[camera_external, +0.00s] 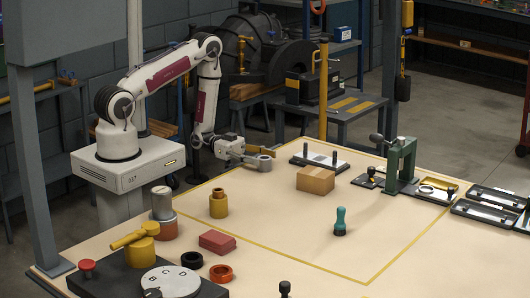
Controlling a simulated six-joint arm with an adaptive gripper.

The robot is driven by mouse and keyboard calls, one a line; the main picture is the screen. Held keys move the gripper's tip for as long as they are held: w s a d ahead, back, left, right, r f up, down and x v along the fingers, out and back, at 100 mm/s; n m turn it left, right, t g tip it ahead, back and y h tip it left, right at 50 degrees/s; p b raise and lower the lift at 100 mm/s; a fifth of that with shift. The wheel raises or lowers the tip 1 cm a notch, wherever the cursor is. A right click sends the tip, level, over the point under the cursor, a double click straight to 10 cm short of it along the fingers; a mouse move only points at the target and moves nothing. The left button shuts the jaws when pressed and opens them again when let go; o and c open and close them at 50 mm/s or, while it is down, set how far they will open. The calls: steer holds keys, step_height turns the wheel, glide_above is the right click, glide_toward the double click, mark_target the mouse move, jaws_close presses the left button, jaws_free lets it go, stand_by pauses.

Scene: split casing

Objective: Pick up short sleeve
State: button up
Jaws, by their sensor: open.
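My gripper (266,157) is over the back left of the bench, pointing right, with its fingers apart. A grey rounded piece shows at its front; I cannot tell whether it is a finger or a separate part. I cannot tell for sure which part is the short sleeve. Ring-like or sleeve-like parts are a brass stepped piece (218,207) standing upright in front of the gripper, a black ring (191,260) and an orange ring (221,274) lying at the front left. None of these three is in the gripper.
A green press (402,165) is farther right. A teal-handled tool (340,222) stands mid-bench. A red block (217,242) lies left. The front right is mostly clear.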

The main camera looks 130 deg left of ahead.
jaws_close()
steer(key=shift+r, duration=0.25)
steer(key=shift+r, duration=4.75)
